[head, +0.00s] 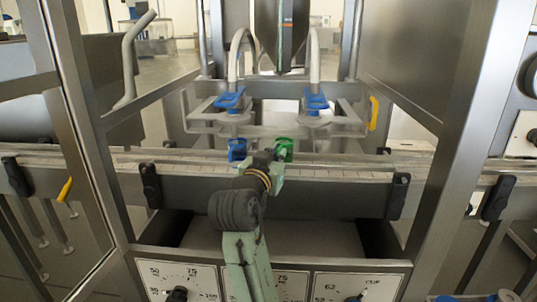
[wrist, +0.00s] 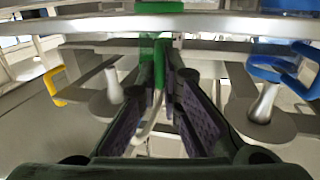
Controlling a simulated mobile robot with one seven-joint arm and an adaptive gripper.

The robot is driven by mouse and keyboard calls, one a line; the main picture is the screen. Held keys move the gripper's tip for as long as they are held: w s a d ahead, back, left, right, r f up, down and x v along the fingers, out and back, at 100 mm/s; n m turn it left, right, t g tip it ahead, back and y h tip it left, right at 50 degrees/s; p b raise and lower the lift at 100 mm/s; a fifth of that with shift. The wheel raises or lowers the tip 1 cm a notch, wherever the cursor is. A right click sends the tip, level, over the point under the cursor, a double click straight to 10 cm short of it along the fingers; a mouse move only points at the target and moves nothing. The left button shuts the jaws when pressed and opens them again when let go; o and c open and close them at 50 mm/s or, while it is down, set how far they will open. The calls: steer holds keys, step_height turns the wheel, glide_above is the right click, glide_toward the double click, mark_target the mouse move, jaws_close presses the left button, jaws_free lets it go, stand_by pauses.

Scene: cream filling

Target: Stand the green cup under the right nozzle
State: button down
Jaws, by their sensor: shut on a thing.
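The green cup (head: 285,147) is at the conveyor (head: 330,172) in the head view, left of the right nozzle (head: 316,112) and right of the left nozzle (head: 232,108). My gripper (head: 275,157) is shut on the green cup. In the wrist view, the cup (wrist: 146,48) shows between the fingertips (wrist: 160,75), partly hidden by them. Its upper part reaches the top edge of that picture. I cannot tell whether its base touches the belt. The blue cup (head: 237,148) stands on the conveyor below the left nozzle.
Blue clamps (head: 230,100) sit on the nozzle holders. A yellow handle (head: 374,113) is at the right of the nozzle frame. Steel posts (head: 455,120) stand at both sides. The conveyor right of the green cup looks clear.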

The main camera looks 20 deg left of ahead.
steer(key=shift+w+d+p, duration=0.1)
steer(key=shift+w+d, duration=0.25)
steer(key=shift+d, duration=0.8)
steer(key=shift+w+d+p, duration=0.15)
steer(key=shift+w+d, duration=0.15)
steer(key=shift+d, duration=0.8)
steer(key=shift+w+d+p, duration=0.1)
steer(key=shift+w+d, duration=0.25)
steer(key=shift+d, duration=0.8)
steer(key=shift+s+f, duration=0.15)
steer(key=shift+f, duration=0.05)
steer(key=c, duration=1.7)
jaws_free()
steer(key=s, duration=0.7)
steer(key=shift+s+d+r, duration=0.15)
steer(key=shift+s, duration=0.1)
